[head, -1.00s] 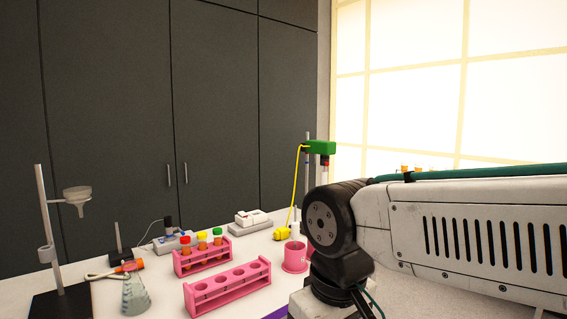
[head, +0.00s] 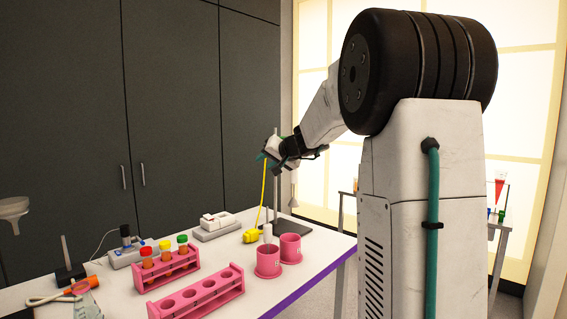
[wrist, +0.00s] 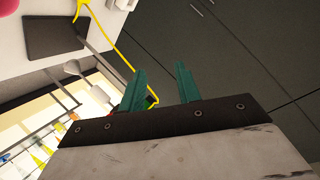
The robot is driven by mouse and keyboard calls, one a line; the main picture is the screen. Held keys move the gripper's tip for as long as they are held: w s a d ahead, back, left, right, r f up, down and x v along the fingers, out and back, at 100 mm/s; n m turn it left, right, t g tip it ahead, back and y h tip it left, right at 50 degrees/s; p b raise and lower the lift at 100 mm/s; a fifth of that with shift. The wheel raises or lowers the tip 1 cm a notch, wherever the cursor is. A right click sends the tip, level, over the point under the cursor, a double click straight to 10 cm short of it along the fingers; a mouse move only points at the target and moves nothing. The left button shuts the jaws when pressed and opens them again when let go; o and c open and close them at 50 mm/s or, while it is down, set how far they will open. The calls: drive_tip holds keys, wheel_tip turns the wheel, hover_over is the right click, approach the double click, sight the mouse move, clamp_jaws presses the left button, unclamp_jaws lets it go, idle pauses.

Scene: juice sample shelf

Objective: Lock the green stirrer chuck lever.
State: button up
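The green stirrer on its stand is mostly hidden behind my gripper (head: 284,152) in the head view. A little green shows at the gripper's left, by the top of the yellow cord (head: 263,190); I cannot tell stirrer from finger there. The stand's rod (head: 275,190) rises from a dark base plate (head: 298,228). In the wrist view my gripper's two green fingers (wrist: 161,72) are apart, with nothing seen between their tips. The yellow cord (wrist: 125,60) runs behind the left finger, where a small dark part (wrist: 151,101) shows. The chuck lever cannot be made out.
Two pink beakers (head: 267,263) (head: 290,250) stand below the stirrer near the table edge. A pink rack with capped tubes (head: 166,270) and an empty pink rack (head: 196,297) stand left. A white balance (head: 216,227) is behind. Grey cabinets (head: 170,110) close off the back.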

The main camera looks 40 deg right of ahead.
drive_tip(key=d+f+m+h, duration=0.1)
drive_tip(key=d+m+h, duration=0.35)
drive_tip(key=d, duration=1.35)
drive_tip(key=shift+n, duration=0.25)
drive_tip(key=x, duration=0.7)
drive_tip(key=shift+a, duration=0.15)
drive_tip(key=shift+w, duration=0.4)
clamp_jaws()
